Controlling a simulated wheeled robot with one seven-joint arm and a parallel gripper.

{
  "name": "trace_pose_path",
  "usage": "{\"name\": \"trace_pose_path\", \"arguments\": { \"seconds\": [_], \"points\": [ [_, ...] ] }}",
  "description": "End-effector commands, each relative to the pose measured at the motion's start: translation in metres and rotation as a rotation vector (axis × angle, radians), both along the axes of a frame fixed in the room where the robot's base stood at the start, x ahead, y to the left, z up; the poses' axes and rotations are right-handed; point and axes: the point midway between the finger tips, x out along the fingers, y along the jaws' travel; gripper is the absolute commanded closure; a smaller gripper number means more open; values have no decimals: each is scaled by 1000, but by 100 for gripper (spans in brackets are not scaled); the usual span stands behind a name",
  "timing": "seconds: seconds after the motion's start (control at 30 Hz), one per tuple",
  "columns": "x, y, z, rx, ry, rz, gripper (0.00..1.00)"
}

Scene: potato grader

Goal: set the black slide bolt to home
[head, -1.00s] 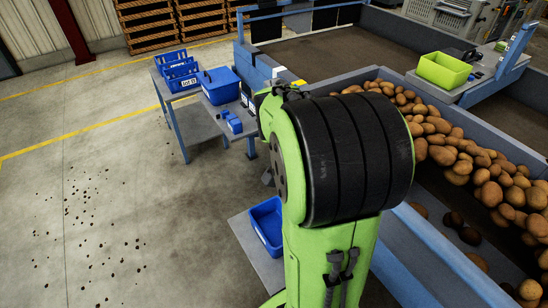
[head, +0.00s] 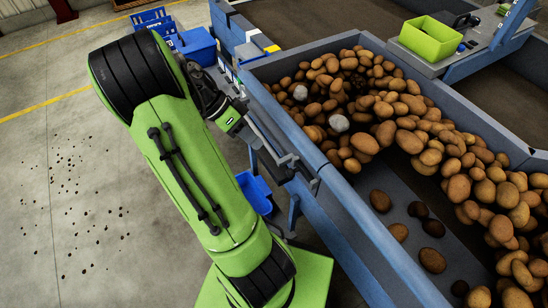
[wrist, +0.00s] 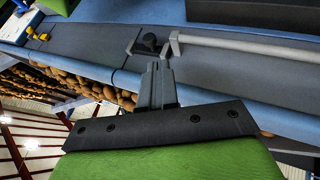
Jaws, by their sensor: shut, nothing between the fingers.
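My gripper (wrist: 157,72) is shut and empty in the wrist view. Its fingertips are just below a small black knobbed piece, which looks like the black slide bolt (wrist: 149,43), on the grey side panel. A small gap seems to show between fingertips and bolt; contact cannot be told for sure. The bolt sits close to the bracketed left end of a long grey bar (wrist: 240,46). In the head view my arm reaches over the grader's near side wall, and the bolt cannot be made out there.
The grader's blue-grey wall (head: 345,215) runs diagonally, with many potatoes (head: 390,100) behind it. A green bin (head: 428,38) stands on a shelf at upper right. A blue bin (head: 254,190) is below my arm. The floor at left is clear apart from dark crumbs.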

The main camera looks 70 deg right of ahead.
Motion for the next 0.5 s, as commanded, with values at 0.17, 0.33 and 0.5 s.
{"name": "trace_pose_path", "arguments": {
  "seconds": [0.17,0.33,0.5],
  "points": [
    [-6,-1,-8,0,1,0,100],
    [-28,-2,-36,4,2,-1,100],
    [-50,-4,-62,3,0,-1,100]
  ]
}}
